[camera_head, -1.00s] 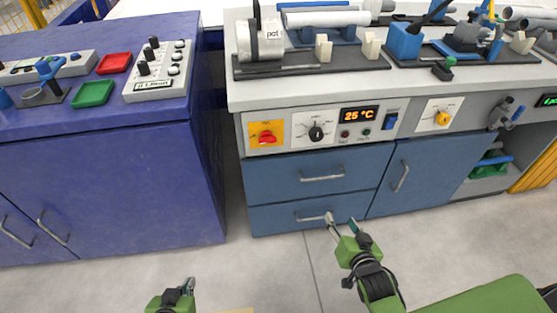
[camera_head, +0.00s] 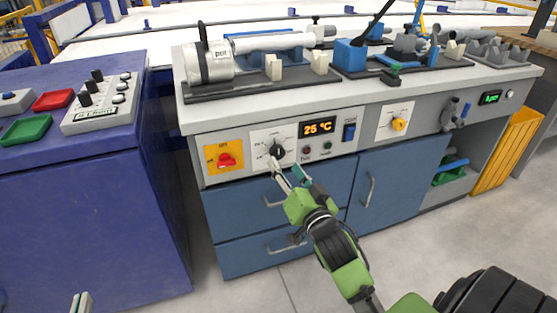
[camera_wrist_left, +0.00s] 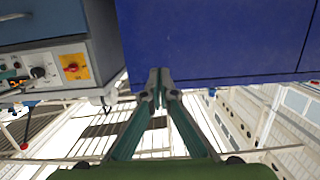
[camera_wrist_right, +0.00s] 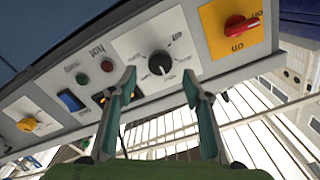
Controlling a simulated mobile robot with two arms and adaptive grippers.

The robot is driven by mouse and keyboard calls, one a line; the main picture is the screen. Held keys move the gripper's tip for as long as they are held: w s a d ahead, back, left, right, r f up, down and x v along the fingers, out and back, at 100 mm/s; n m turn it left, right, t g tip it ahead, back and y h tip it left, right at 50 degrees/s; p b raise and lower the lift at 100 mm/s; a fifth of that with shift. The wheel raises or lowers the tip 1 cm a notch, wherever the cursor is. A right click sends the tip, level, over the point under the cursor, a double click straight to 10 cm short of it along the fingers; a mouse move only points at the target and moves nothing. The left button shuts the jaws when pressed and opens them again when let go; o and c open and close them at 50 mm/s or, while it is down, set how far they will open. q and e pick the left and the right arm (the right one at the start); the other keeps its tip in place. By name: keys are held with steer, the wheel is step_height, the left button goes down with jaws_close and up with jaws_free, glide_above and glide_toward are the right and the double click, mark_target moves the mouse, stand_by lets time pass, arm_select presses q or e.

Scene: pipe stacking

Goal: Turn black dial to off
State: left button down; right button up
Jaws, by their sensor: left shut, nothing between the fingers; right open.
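The black dial (camera_head: 277,152) sits on a white plate on the grey control panel, between the red switch and the temperature display. It also shows in the right wrist view (camera_wrist_right: 160,63), where its white pointer mark is visible but the small labels are too blurred to read fully. My right gripper (camera_head: 285,174) is open just below and in front of the dial. In the right wrist view its fingertips (camera_wrist_right: 160,82) stand apart on either side of the dial, not visibly touching it. My left gripper (camera_wrist_left: 158,84) is shut and empty, low by the blue cabinet; only its tip shows in the head view (camera_head: 80,303).
A red switch on a yellow plate (camera_head: 226,160) is left of the dial. The display (camera_head: 318,127), small buttons and blue rocker switch (camera_head: 349,132) are right of it. A yellow knob (camera_head: 398,124) is further right. Drawers with handles (camera_head: 283,244) lie below the panel.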

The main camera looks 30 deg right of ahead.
mark_target(278, 155)
steer(key=x, duration=0.5)
steer(key=shift+b, duration=0.4)
steer(key=shift+w, duration=0.4)
arm_select(q)
step_height(278, 155, up, 6)
steer(key=d+t+h, duration=0.1)
steer(key=t, duration=0.2)
steer(key=shift+w+r, duration=0.2)
steer(key=shift+w, duration=0.1)
arm_select(e)
steer(key=c, duration=1.1)
